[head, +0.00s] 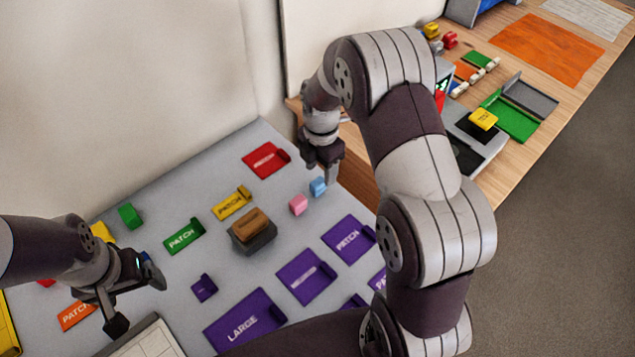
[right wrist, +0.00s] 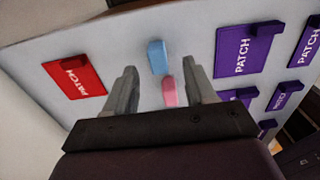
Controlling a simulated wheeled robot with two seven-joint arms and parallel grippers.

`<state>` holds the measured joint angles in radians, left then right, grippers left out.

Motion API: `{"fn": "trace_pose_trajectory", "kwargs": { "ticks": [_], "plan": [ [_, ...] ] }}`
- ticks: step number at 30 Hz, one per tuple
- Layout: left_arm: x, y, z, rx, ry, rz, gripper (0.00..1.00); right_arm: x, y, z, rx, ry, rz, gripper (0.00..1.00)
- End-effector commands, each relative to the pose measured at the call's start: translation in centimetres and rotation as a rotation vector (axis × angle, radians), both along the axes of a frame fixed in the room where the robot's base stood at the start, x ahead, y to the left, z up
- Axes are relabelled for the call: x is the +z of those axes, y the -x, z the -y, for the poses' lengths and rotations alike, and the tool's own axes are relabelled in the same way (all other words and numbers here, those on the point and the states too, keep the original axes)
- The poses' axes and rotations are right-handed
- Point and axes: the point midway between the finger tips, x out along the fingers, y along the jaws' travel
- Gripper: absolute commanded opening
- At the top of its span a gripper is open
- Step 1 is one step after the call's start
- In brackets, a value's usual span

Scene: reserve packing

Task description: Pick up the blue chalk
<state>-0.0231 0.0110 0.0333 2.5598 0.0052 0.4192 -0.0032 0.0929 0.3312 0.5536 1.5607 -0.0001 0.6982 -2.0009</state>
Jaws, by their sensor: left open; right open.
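The blue chalk (head: 318,187) is a small light-blue block on the grey table, near the table's right edge in the head view. In the right wrist view the blue chalk (right wrist: 157,57) lies ahead of my right gripper (right wrist: 158,75), roughly in line with the gap between its fingers. My right gripper (head: 327,175) is open and empty, just above and beside the blue chalk; contact cannot be told. A pink chalk (head: 298,204) lies close by and also shows between the fingers in the right wrist view (right wrist: 169,92). My left gripper (head: 135,300) is open at the lower left.
A red patch holder (head: 266,160), a yellow one (head: 232,203) and several purple ones (head: 306,277) lie around the chalks. A brown block on a dark base (head: 252,230) stands left of the pink chalk. A wooden table (head: 560,90) with other items is at right.

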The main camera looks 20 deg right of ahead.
Motion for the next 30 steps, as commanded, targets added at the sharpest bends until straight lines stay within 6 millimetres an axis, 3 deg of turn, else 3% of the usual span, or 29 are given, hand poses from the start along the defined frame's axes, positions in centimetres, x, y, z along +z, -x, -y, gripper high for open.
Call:
{"fn": "trace_pose_trajectory", "kwargs": {
  "ticks": [10, 18, 20, 22, 23, 30],
  "plan": [
    [1.5, 0.0, 0.0, 0.000, 0.000, 0.000, 0.85, -5.2, -0.4, -0.4, -0.001, 0.000, -0.001, 0.55],
    [1.5, 0.0, 0.0, 0.000, 0.000, 0.000, 0.85, -6.0, -0.5, -0.4, -0.001, 0.000, 0.003, 0.55],
    [1.5, 0.0, 0.0, 0.000, 0.000, 0.000, 0.85, -6.0, -0.5, -0.4, -0.001, 0.000, 0.002, 0.39],
    [1.5, 0.0, 0.0, 0.000, 0.000, 0.000, 0.85, -6.0, -0.5, -0.4, -0.002, 0.000, 0.002, 0.16],
    [1.5, 0.0, 0.0, 0.000, 0.000, 0.000, 0.85, -6.0, -0.5, -0.4, -0.002, 0.000, 0.002, 0.10],
    [1.5, 0.0, 0.0, 0.000, 0.000, 0.000, 0.85, -6.0, -0.4, -0.4, -0.002, 0.000, 0.002, 0.10]
  ]
}}
